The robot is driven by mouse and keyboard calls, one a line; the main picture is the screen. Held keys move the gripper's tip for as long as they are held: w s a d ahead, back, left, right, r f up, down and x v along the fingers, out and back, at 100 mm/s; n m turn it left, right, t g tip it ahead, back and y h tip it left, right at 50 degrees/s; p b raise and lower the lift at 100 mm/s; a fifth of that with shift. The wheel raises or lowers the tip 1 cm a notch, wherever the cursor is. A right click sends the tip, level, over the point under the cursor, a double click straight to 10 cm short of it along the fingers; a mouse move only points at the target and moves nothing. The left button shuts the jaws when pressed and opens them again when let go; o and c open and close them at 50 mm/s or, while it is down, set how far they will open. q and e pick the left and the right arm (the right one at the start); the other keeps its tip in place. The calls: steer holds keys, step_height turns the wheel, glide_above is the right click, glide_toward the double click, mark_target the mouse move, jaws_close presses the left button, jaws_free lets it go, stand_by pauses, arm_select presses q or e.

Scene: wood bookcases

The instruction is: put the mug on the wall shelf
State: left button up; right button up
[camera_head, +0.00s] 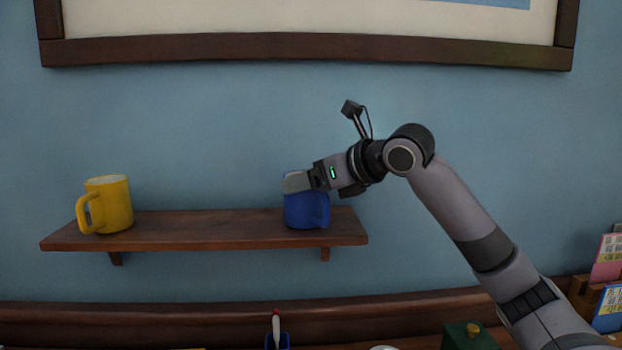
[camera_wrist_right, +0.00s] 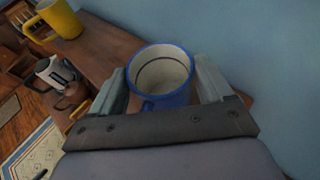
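The blue mug (camera_head: 307,211) stands upright at the right end of the wooden wall shelf (camera_head: 215,231). Its base appears to rest on the shelf top. My right gripper (camera_head: 298,184) reaches in from the right at the height of the mug's upper part. In the right wrist view the blue mug (camera_wrist_right: 162,80) is between the two fingers of my right gripper (camera_wrist_right: 162,68), which lie close against both sides. The mug's pale inside looks empty. My left gripper is not in view.
A yellow mug (camera_head: 106,205) stands at the shelf's left end, with bare shelf between the mugs. A framed picture (camera_head: 310,49) hangs above. Below are a green box (camera_head: 468,337), a blue holder (camera_head: 277,341) and cards (camera_head: 609,260) at the right.

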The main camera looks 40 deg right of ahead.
steer(key=shift+o, duration=1.1)
steer(key=shift+r, duration=0.1)
steer(key=shift+s+r, duration=0.1)
steer(key=a+b+v, duration=0.1)
steer(key=b+v, duration=0.3)
steer(key=v, duration=0.7)
steer(key=shift+s+d+r+b, duration=0.2)
steer(key=shift+s+d+b, duration=0.2)
steer(key=shift+d, duration=0.1)
